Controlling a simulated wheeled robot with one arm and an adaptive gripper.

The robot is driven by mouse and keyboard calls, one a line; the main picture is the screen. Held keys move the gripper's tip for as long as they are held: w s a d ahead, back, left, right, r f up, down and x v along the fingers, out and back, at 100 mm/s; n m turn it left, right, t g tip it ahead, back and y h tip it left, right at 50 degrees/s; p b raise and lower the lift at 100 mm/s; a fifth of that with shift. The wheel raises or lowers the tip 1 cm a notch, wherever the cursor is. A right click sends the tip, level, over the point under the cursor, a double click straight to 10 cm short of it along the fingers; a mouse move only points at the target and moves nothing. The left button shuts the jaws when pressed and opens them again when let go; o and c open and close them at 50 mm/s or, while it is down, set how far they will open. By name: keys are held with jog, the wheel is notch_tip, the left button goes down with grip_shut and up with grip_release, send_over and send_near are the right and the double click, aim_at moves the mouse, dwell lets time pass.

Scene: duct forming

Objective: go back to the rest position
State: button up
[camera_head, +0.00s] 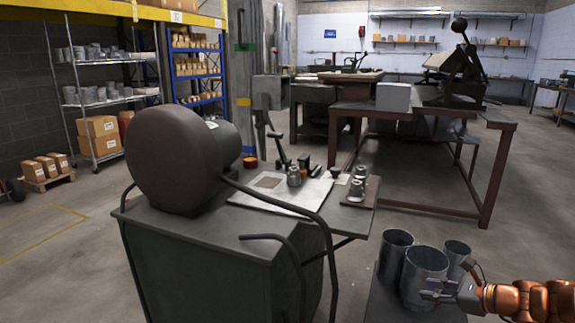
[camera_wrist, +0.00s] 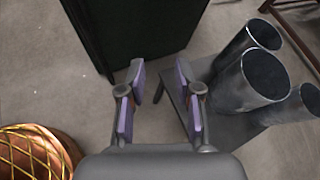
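My gripper (camera_wrist: 160,82) is open and empty in the wrist view, with bare floor and a stand's edge showing between and beyond its fingers. In the head view my gripper (camera_head: 432,290) is at the lower right and overlaps the front metal duct piece (camera_head: 424,262). The wrist view shows that duct piece (camera_wrist: 252,84) to the right of the fingers, apart from them. My orange arm reaches in from the right edge. Two more grey duct pieces (camera_head: 396,243) (camera_head: 457,252) stand upright beside it on a dark stand (camera_head: 380,304).
A dark green machine cabinet (camera_head: 210,262) with a big round brown drum (camera_head: 172,160) and bent bars stands left of the stand. A flat sheet (camera_head: 285,196) and small metal parts lie on its side table. A brown workbench (camera_head: 430,120) stands behind. Open floor lies between.

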jog(key=s+a+r+n+g+p, duration=0.4)
jog(key=s+a+r+n+p, duration=0.35)
jog(key=a, duration=0.45)
jog(key=s+a+r+n+g+p, duration=0.5)
jog(key=s+a+r+n, duration=0.25)
jog(key=a+r, duration=0.35)
jog(key=s+d+r+n+g+h+p, duration=0.1)
jog(key=s+r+n+h+p, duration=0.3)
jog(key=s, duration=0.7)
jog(key=s+d+r+n+g+h+p, duration=0.1)
jog(key=s+d+r+n+h+p, duration=0.1)
jog(key=s+r+n+h+p, duration=0.2)
jog(key=s+r+n+p, duration=0.2)
jog(key=s+r+p, duration=0.2)
jog(key=s+p, duration=0.1)
jog(key=shift+s+d+n+g, duration=0.15)
jog(key=shift+s+n+g, duration=0.25)
jog(key=shift+s, duration=0.45)
